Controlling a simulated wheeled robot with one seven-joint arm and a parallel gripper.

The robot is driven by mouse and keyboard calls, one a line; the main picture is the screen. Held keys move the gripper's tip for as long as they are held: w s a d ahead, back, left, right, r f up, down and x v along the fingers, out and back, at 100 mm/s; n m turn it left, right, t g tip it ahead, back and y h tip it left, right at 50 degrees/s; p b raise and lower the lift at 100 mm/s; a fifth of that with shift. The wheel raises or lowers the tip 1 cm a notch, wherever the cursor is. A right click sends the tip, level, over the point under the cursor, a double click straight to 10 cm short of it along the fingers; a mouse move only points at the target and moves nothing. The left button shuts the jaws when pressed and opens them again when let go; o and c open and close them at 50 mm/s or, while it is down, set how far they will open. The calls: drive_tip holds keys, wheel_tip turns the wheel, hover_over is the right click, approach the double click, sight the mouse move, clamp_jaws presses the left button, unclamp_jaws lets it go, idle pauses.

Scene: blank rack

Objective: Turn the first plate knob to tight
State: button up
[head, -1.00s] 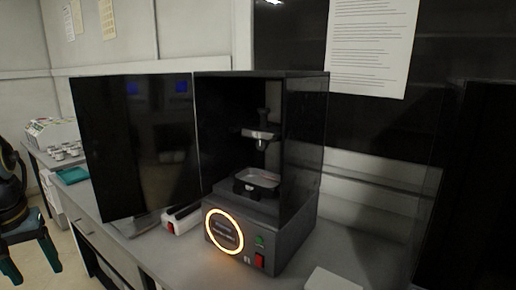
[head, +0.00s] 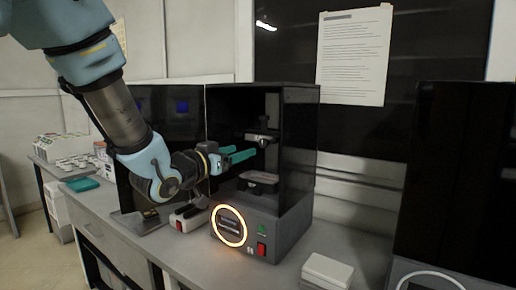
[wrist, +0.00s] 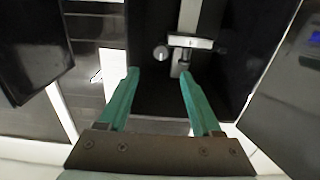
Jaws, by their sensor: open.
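A black box-shaped machine (head: 262,228) stands on the bench with its chamber open at the front. Inside, a pale metal plate holder (head: 262,137) sits on an upright post above a small tray (head: 260,178). In the wrist view a small round grey knob (wrist: 160,53) lies just left of the pale bar (wrist: 190,42); which plate knob it is I cannot tell. My gripper (head: 243,154) is open, its teal fingers reaching into the chamber opening. In the wrist view the gripper (wrist: 158,78) shows nothing between its fingertips; the knob appears just beyond them, apart.
The machine's dark side walls stand close to the fingers. A glowing ring (head: 229,226) and a red switch (head: 261,249) are on its front. A white box (head: 327,270) lies on the bench at right. A teal tray (head: 82,184) lies far left.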

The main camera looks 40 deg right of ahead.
sight(262, 144)
drive_tip(key=p+x, duration=0.3)
drive_tip(key=x, duration=0.5)
drive_tip(key=shift+w+d, duration=0.1)
drive_tip(key=shift+d, duration=0.25)
drive_tip(key=shift+w+d, duration=0.2)
drive_tip(key=shift+d, duration=0.35)
drive_tip(key=shift+c, duration=0.4)
clamp_jaws()
